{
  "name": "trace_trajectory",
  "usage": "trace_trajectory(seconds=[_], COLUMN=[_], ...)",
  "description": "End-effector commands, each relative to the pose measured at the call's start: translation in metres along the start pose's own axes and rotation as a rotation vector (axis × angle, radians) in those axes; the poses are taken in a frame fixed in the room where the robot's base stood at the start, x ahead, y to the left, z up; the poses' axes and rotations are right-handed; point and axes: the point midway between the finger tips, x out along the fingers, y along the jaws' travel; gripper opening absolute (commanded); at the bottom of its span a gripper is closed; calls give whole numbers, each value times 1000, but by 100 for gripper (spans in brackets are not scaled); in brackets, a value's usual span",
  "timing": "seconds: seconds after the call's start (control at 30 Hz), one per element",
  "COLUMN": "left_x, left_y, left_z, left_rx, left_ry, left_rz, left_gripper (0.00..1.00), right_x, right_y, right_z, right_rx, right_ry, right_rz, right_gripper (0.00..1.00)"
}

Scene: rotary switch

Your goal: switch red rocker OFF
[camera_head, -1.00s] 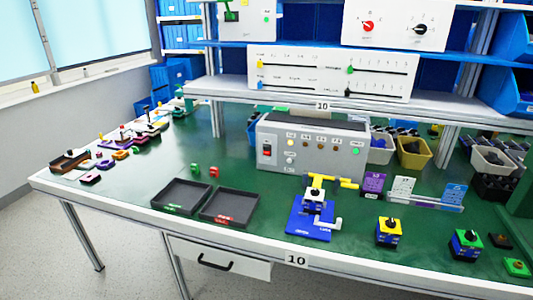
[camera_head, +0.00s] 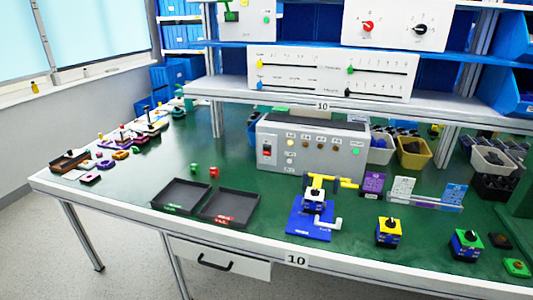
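The red rocker (camera_head: 267,150) is a small switch in a dark frame at the left end of the grey control box (camera_head: 309,162). The box stands on the green table, below the shelf. The rocker is too small for me to tell which side is pressed. Yellow, brownish and green round lamps or buttons are set in the box's front face to the right of the rocker. Neither of my grippers shows in the head view.
Two dark trays (camera_head: 206,184) lie left of the box, with small green and red cubes behind them. A blue fixture (camera_head: 310,222) with a yellow arm stands in front of the box. Yellow-topped (camera_head: 389,231) and green-topped switch blocks stand to the right.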

Motion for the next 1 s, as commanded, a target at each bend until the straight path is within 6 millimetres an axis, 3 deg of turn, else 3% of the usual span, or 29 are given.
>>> trace_trajectory(seconds=[0.03, 0.17, 1.0], left_x=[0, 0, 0], left_y=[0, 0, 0], left_z=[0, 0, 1], left_rx=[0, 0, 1], left_ry=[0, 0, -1], left_rz=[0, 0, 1], left_gripper=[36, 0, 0], right_x=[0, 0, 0], right_y=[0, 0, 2], right_z=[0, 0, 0], right_rx=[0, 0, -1], right_ry=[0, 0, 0], right_rz=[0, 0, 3], right_gripper=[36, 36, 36])
